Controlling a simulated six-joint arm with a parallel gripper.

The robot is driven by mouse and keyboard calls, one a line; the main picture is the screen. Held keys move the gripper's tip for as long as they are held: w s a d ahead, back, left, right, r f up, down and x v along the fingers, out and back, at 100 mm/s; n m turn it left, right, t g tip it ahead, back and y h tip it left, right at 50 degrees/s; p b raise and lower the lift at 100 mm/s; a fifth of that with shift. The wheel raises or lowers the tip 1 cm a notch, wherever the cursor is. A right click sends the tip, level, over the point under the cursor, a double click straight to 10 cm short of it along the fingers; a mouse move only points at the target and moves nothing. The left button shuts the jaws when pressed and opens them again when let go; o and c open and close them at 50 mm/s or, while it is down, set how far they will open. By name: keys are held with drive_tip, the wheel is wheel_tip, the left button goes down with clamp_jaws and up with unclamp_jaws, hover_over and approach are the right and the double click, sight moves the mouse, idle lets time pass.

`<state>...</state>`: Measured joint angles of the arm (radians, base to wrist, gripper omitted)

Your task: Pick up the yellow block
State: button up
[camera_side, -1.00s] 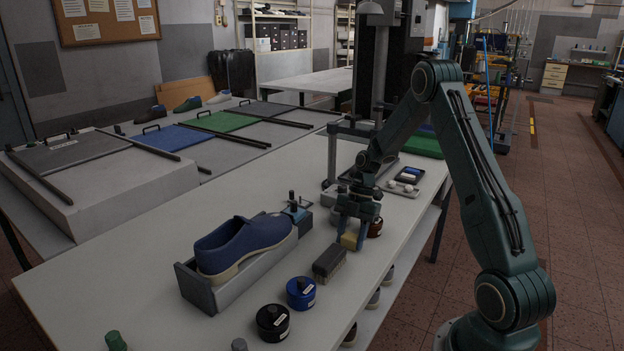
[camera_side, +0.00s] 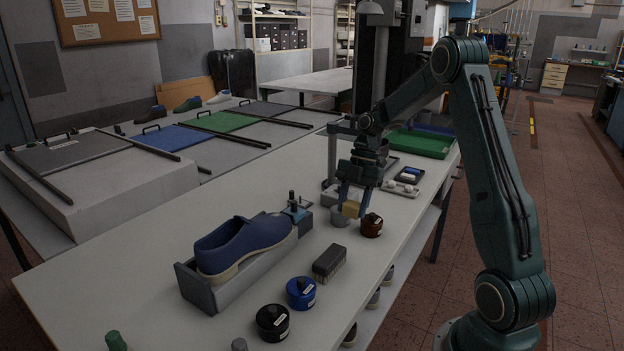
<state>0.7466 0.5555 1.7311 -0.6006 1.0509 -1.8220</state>
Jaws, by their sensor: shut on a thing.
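The yellow block (camera_side: 351,210) is held between the fingertips of my gripper (camera_side: 352,203), which is shut on it. The block is off the table, above a small grey round object (camera_side: 339,217) and just left of a brown jar (camera_side: 371,225). The finger tips partly cover the block's upper part.
A blue shoe (camera_side: 240,245) sits in a grey holder (camera_side: 196,285) with a small blue clamp (camera_side: 297,212). A dark brush-like block (camera_side: 329,262), a blue jar (camera_side: 301,292) and a black jar (camera_side: 272,321) stand along the table's right side. The table (camera_side: 130,270) is clear at left.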

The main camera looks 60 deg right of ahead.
sight(352, 203)
wheel_tip(352, 203, up, 10)
idle(0.5)
idle(0.5)
drive_tip(key=shift+o, duration=1.3)
drive_tip(key=shift+c, duration=0.4)
drive_tip(key=shift+w, duration=0.15)
